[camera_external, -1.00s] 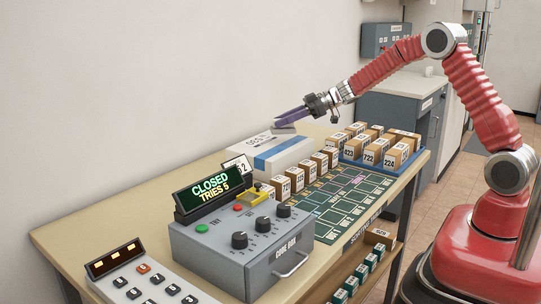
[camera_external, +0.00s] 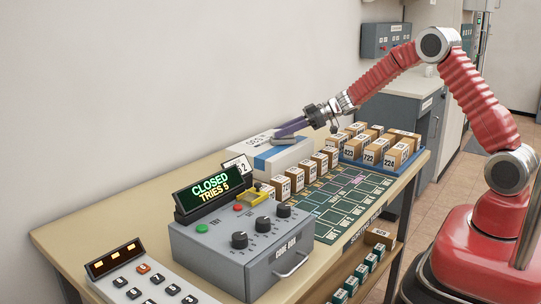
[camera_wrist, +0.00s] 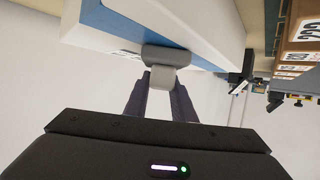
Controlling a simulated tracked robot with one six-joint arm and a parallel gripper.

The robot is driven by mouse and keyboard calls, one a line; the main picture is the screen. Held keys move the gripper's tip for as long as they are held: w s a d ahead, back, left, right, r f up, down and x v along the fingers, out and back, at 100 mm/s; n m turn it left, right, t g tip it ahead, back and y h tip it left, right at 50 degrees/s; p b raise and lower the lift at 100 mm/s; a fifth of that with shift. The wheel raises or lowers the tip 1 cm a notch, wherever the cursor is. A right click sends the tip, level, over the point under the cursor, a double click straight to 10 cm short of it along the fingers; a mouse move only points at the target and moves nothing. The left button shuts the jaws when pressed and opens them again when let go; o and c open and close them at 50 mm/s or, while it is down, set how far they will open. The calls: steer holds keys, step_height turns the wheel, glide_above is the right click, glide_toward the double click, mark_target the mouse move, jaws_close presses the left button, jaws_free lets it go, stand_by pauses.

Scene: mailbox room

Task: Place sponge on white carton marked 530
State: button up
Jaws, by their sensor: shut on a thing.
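The white carton (camera_external: 262,161) with a blue stripe lies at the back of the table against the wall; its printed number is too small to read surely. It also fills the top of the wrist view (camera_wrist: 215,22). My gripper (camera_external: 282,137) is at the carton's top, its two dark fingers reaching in from the right. In the wrist view the fingers (camera_wrist: 161,88) are closed on the grey sponge (camera_wrist: 168,56). The sponge also shows small in the external view (camera_external: 284,141), at the carton's top; whether it touches the top is unclear.
A grey code box (camera_external: 225,250) with a display reading CLOSED, TRIES 5 stands in front. Numbered brown boxes (camera_external: 296,178) line the carton's right side, and more fill a blue tray (camera_external: 349,161). A green sorting mat (camera_external: 345,207) lies on the table.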

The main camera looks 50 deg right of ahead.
steer(key=o, duration=1.1)
steer(key=shift+c, duration=0.2)
steer(key=v, duration=1.2)
steer(key=shift+r, duration=0.1)
